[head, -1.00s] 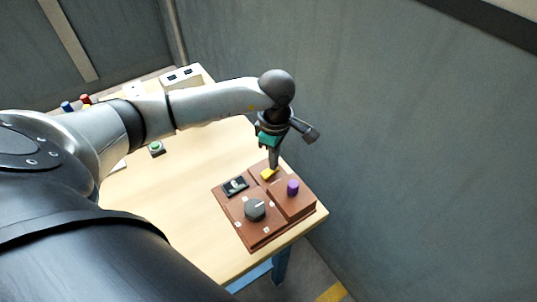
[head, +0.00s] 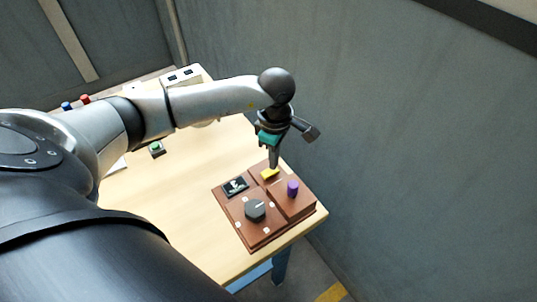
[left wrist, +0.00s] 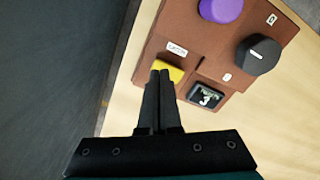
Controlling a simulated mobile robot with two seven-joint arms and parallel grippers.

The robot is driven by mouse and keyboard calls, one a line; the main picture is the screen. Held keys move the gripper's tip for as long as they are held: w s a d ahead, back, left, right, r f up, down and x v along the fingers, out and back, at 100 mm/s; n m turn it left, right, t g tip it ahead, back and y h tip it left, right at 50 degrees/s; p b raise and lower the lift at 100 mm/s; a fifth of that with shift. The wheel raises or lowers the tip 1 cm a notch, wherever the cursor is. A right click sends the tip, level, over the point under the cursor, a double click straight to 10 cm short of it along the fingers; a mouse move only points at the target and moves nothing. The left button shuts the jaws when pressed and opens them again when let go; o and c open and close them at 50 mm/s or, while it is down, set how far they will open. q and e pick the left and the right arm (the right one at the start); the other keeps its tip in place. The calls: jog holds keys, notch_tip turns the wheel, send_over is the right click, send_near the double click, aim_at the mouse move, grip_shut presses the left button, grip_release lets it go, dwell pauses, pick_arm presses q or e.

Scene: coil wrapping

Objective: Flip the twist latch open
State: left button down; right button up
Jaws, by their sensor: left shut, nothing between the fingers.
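A reddish-brown panel block (head: 262,235) lies on the table and bears several controls. A yellow piece (head: 270,173), which looks like the twist latch, sits at its far edge; it also shows in the left wrist view (left wrist: 172,70), partly hidden by my fingers. My left gripper (head: 274,165) points down at the yellow piece. Its fingers are shut together with nothing between them. In the left wrist view the fingertips (left wrist: 160,73) overlap the yellow piece's left side; I cannot tell whether they touch it. My right gripper is not in view.
A green button (head: 156,148) and a white box (head: 181,76) lie farther off.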

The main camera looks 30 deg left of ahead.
pick_arm(q)
jog(key=shift+r+p, duration=1.65)
jog(key=shift+r, duration=1.2)
jog(key=shift+f, duration=0.1)
